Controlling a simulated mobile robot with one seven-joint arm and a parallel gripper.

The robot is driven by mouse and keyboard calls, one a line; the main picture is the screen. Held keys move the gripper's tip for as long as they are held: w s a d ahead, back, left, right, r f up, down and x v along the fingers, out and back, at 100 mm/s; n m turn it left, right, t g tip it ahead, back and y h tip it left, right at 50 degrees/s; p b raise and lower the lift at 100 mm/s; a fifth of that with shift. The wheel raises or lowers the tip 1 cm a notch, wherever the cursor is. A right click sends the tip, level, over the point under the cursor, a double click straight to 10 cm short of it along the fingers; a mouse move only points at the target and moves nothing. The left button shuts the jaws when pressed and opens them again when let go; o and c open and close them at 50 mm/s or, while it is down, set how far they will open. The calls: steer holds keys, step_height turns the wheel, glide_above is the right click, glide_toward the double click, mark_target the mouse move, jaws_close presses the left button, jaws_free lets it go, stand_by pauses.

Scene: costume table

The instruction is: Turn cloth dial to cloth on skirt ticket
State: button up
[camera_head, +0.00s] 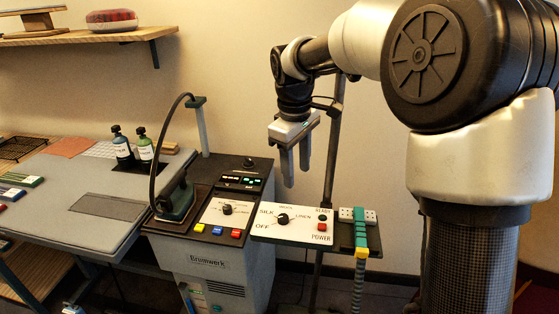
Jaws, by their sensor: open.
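The cloth dial (282,219) is a black knob on a white panel (300,235) marked SILK, LINEN and OFF, with another word at the top too small to read. Its exact pointing is too small to tell. The panel also bears a red POWER button (322,227) and the word READY. My gripper (297,178) hangs fingers down above the panel, apart from the dial. It is open and empty. I cannot make out a skirt ticket or any writing on one.
A second knob (227,209) sits on the steam station to the left, beside an iron (176,203) with a hose. A power strip (358,214) with a teal strap stands right of the panel. Two bottles (145,147) stand on the grey ironing board (80,225). A pole rises behind my gripper.

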steer(key=n+g+p, duration=0.1)
steer(key=n+p, duration=0.1)
steer(key=p, duration=0.2)
glide_above(283, 216)
steer(key=f, duration=0.2)
steer(key=shift+y, duration=0.3)
step_height(283, 216, down, 18)
steer(key=shift+s+r, duration=0.1)
steer(key=c, duration=1)
steer(key=shift+c, duration=0.2)
